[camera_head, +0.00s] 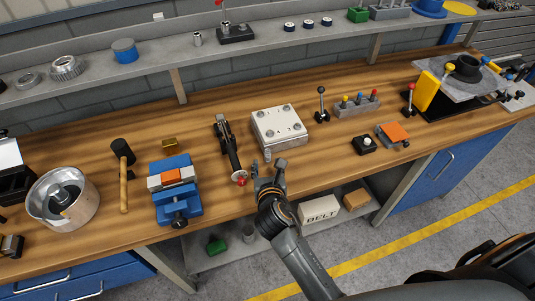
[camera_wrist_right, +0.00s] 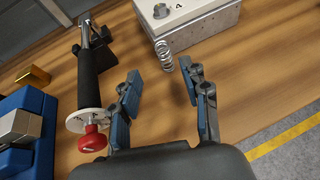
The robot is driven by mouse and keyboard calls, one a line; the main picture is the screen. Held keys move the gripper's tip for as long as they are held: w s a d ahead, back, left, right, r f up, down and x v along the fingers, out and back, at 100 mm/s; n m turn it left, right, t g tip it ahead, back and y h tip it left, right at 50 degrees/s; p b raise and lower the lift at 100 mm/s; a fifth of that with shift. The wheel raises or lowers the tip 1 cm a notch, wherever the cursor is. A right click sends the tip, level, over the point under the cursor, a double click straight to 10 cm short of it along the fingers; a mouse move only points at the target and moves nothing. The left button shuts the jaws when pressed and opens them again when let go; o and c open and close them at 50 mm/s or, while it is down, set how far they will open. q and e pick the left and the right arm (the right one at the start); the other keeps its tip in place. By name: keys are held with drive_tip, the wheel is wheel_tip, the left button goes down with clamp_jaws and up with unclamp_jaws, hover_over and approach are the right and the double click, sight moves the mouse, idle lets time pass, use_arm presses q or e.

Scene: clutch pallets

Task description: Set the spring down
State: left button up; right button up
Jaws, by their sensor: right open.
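In the right wrist view a small metal coil spring (camera_wrist_right: 165,55) stands at the near corner of a silver metal block (camera_wrist_right: 205,24); I cannot tell whether it touches the block. My right gripper (camera_wrist_right: 161,78) is open, its blue-padded fingers spread on the near side of the spring, with nothing between them. In the head view the right gripper (camera_head: 269,166) is just in front of the block (camera_head: 280,127), over the bench's front part, and the spring is too small to make out clearly. My left gripper is not in view.
A black-handled tool (camera_head: 228,145) with a red knob lies left of the right gripper, close to it. A blue vise (camera_head: 176,190) stands further left. A black button box (camera_head: 364,145) is to the right. The wooden bench (camera_head: 325,155) between block and button box is mostly clear.

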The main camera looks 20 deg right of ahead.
sight(268, 155)
drive_tip(key=shift+w+d+f+p, duration=0.1)
drive_tip(key=shift+w+d+p, duration=0.3)
drive_tip(key=shift+w, duration=0.35)
drive_tip(key=x, duration=0.3)
drive_tip(key=shift+w+d+f, duration=0.15)
drive_tip(key=shift+w, duration=0.15)
drive_tip(key=shift+c, duration=0.4)
drive_tip(key=c, duration=0.8)
drive_tip(key=shift+f, duration=0.1)
clamp_jaws()
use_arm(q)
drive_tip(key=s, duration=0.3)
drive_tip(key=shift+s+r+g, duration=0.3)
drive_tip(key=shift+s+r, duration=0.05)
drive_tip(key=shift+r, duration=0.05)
